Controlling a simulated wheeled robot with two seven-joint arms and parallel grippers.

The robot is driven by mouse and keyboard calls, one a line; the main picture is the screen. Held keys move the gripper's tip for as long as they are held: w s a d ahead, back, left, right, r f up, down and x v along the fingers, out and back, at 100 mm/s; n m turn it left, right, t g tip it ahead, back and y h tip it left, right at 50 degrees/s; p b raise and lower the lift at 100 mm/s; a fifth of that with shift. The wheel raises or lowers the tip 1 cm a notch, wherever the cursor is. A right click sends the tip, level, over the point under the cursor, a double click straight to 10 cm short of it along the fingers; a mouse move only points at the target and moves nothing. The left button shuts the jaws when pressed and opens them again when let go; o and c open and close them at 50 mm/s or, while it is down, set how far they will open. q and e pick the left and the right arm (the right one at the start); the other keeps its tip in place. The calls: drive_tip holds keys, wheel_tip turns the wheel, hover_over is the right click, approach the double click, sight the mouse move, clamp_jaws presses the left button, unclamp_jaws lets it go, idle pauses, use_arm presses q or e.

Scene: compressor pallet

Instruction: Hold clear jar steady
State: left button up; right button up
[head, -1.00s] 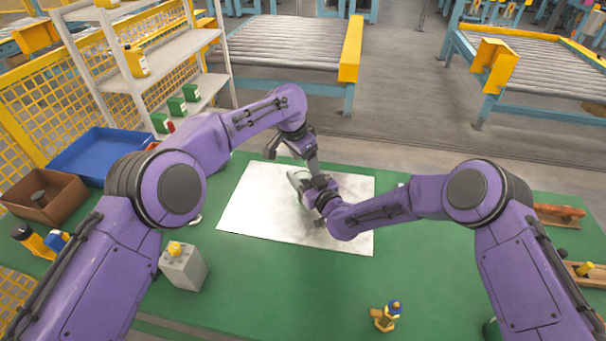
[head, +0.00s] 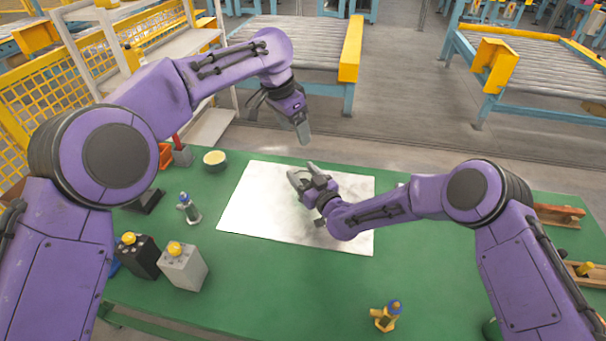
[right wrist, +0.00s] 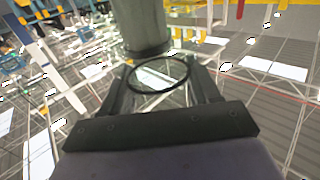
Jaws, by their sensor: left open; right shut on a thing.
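My right gripper (head: 304,174) is over the white sheet (head: 265,205) in the head view. In the right wrist view its two fingers (right wrist: 160,85) stand on either side of a thin dark ring, which looks like the rim of the clear jar (right wrist: 160,76). The jar's walls are see-through and hardly show. A grey cylinder (right wrist: 145,28) is beyond the ring; I cannot tell whether it belongs to the jar. My left gripper (head: 301,129) is open and empty, above and behind the right gripper, apart from it.
A small yellow-and-blue item (head: 386,316) stands at the front. The front middle is clear.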

drive_tip(key=o, duration=1.2)
drive_tip(key=shift+o, duration=0.2)
drive_tip(key=v, duration=1.2)
